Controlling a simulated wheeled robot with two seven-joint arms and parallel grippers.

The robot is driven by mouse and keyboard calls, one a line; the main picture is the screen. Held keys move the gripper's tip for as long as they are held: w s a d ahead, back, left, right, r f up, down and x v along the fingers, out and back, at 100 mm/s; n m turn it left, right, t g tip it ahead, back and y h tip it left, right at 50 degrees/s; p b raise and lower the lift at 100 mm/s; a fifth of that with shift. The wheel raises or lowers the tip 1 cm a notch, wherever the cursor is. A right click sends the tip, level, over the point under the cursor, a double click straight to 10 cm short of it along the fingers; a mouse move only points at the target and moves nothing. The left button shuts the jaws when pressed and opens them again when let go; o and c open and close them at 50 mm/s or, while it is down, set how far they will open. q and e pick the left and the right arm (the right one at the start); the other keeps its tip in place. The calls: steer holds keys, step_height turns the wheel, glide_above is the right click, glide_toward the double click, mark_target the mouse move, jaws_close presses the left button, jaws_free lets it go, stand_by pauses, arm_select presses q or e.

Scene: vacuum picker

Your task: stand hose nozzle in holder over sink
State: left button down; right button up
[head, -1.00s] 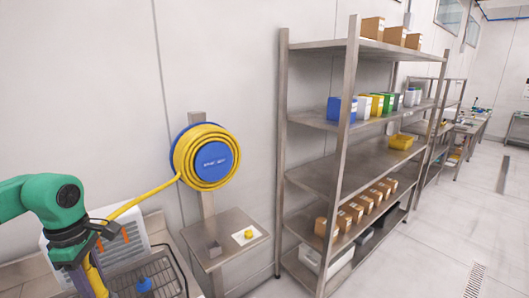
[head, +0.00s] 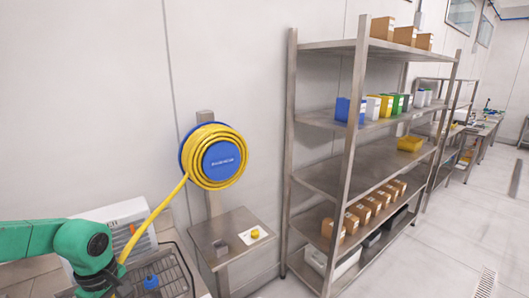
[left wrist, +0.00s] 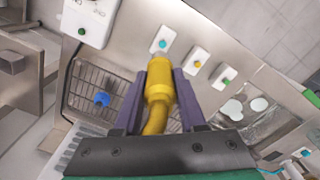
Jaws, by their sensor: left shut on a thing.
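A yellow hose nozzle with a grey tip (left wrist: 160,78) is clamped between the purple fingers of my left gripper (left wrist: 158,90) in the left wrist view. Its tip points away from the gripper. In the head view the green left arm is at the lower left, and its gripper is mostly cut off by the bottom edge. The yellow hose (head: 160,211) runs from a blue reel (head: 220,160) down to it. A small blue piece (head: 151,282) stands in a wire basket at the sink; it also shows in the left wrist view (left wrist: 102,99). I cannot tell whether it is the holder.
The wire basket (head: 182,270) is right of my left arm. Tall steel shelves (head: 350,130) stand to the right. Open floor lies further right.

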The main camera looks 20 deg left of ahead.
arm_select(q)
steer(key=w+d+f+m, duration=0.2)
steer(key=d+f+m, duration=0.1)
steer(key=d+m, duration=0.4)
steer(key=w+d+f+m, duration=0.1)
steer(key=d+f+m, duration=0.2)
steer(key=d+m, duration=0.35)
steer(key=w+d+f+m, duration=0.2)
steer(key=d+f+m, duration=0.15)
steer(key=d, duration=0.65)
step_height(320, 180, down, 19)
steer(key=b, duration=2)
steer(key=shift+s+a+r, duration=0.15)
steer(key=shift+s+a, duration=0.15)
steer(key=shift+a, duration=0.05)
